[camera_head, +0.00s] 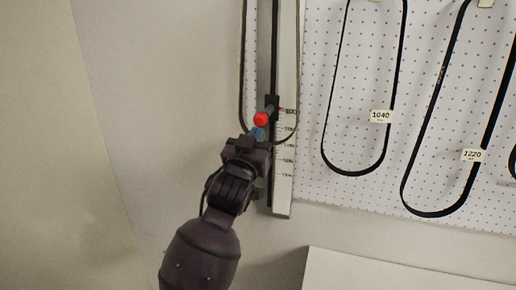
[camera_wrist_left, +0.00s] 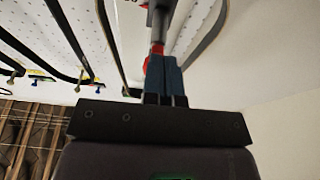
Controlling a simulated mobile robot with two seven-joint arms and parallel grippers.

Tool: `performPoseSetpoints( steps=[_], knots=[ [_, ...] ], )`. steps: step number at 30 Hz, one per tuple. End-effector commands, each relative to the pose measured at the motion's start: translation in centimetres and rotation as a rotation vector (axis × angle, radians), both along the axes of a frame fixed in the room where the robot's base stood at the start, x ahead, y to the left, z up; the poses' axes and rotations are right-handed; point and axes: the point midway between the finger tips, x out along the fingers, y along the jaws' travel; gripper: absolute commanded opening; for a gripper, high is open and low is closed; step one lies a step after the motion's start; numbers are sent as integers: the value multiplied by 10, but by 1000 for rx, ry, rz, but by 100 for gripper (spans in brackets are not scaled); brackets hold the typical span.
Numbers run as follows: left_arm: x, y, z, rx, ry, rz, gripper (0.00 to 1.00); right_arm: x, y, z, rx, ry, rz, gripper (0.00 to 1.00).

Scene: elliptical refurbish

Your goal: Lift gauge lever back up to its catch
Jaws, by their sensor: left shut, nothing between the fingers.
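The gauge lever shows as a red knob (camera_head: 261,119) on a dark slider on the black rail of the wall gauge. A white scale strip (camera_head: 284,180) with printed marks runs beside the rail. My left gripper (camera_head: 258,133) is shut with nothing between its fingers. Its blue fingertips are just below the red knob; I cannot tell whether they touch it. In the left wrist view the shut blue fingers (camera_wrist_left: 162,75) point at the red knob (camera_wrist_left: 157,49), which they partly hide. A belt loop hangs around the gauge. My right gripper is not in view. No catch can be made out.
Black belts hang on the white pegboard (camera_head: 420,100) to the right, with tags 1040 (camera_head: 381,116) and 1220 (camera_head: 472,155). A pale surface (camera_head: 400,274) juts out at the lower right. The wall left of the gauge is bare.

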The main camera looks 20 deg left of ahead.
Motion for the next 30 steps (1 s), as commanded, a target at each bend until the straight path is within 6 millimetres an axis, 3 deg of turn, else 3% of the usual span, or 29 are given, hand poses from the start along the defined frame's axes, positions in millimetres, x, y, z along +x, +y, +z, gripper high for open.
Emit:
performPoseSetpoints(
  steps=[1,30],
  knots=[
    [8,3,-5,3,32,9,0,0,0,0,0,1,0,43],
    [7,2,64,4,33,9,0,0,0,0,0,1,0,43]
  ],
)
